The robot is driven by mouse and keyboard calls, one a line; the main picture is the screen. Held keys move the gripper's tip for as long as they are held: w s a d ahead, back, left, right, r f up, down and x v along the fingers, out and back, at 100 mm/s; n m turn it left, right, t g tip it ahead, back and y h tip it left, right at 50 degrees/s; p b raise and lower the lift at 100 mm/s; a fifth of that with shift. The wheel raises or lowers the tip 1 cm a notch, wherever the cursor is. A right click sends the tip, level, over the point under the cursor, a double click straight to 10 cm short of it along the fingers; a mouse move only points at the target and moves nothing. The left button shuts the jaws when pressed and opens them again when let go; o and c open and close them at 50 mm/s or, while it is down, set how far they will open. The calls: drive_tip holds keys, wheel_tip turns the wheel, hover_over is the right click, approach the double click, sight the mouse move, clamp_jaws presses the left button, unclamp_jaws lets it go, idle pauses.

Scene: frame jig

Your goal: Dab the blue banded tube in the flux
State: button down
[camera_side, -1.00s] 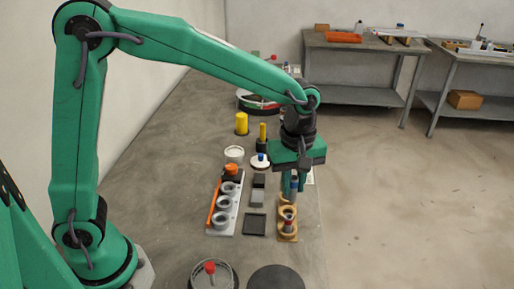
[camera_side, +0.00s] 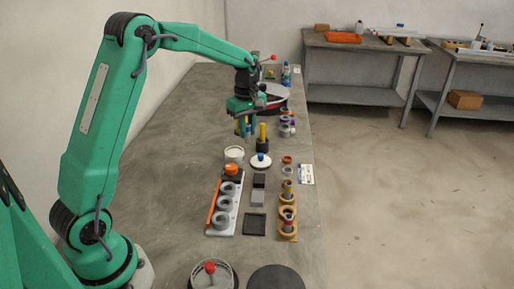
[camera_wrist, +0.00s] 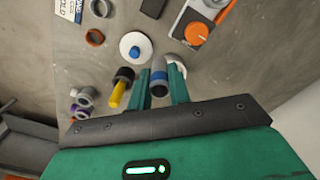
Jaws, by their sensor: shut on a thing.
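My gripper (camera_wrist: 161,88) is shut on a grey tube with a blue band (camera_wrist: 158,76), which points down between its fingers. In the side view the tube (camera_side: 251,135) hangs below my gripper (camera_side: 246,122), above the bench and a little beyond the white round pot. The pot (camera_side: 234,152) is open and pale inside, and looks like the flux. In the wrist view the pot (camera_wrist: 176,63) is partly hidden behind the tube and a finger. The tube's lower end appears apart from the pot.
A white lid with a blue knob (camera_side: 260,161) lies right of the pot. A dark holder with a yellow stick (camera_side: 262,143) stands close to my gripper. A grey-ringed rack (camera_side: 222,205) and a wooden stand with tubes (camera_side: 288,222) are nearer the camera.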

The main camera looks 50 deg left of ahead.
approach(234, 147)
drive_tip(key=s+d+r, duration=0.2)
drive_tip(key=shift+w+d+f+n, duration=0.15)
drive_tip(key=shift+w+f+n, duration=0.05)
drive_tip(key=shift+n, duration=0.2)
drive_tip(key=shift+f, duration=0.2)
drive_tip(key=shift+f, duration=2.3)
drive_tip(key=shift+f, duration=2.4)
drive_tip(key=shift+r, duration=0.15)
drive_tip(key=shift+r, duration=2.85)
